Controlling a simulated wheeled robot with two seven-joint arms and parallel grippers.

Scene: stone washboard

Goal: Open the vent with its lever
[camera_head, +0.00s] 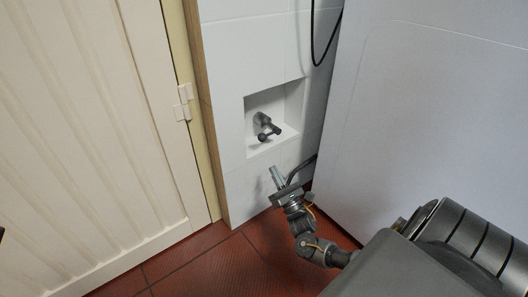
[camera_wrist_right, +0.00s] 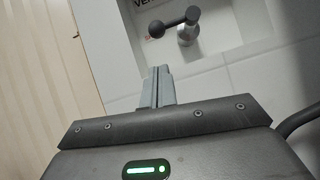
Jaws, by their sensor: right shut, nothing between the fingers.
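The vent lever (camera_head: 269,131) is a dark handle with a ball end on a grey metal mount, inside a square white recess in the tiled wall. In the right wrist view the lever (camera_wrist_right: 174,23) shows as a dark bar with a knob at each end, and its round metal base (camera_wrist_right: 187,36) is below the right knob. My right gripper (camera_head: 274,171) is below the recess, apart from the lever, pointing up toward it. Its fingers (camera_wrist_right: 158,74) are together and empty. Some lettering beside the lever is partly cut off. My left gripper is not in view.
A cream panelled door (camera_head: 95,120) with a hinge (camera_head: 183,103) stands at left beside a wooden edge strip. A large pale panel (camera_head: 420,110) stands close at right. The floor (camera_head: 200,262) is red tile.

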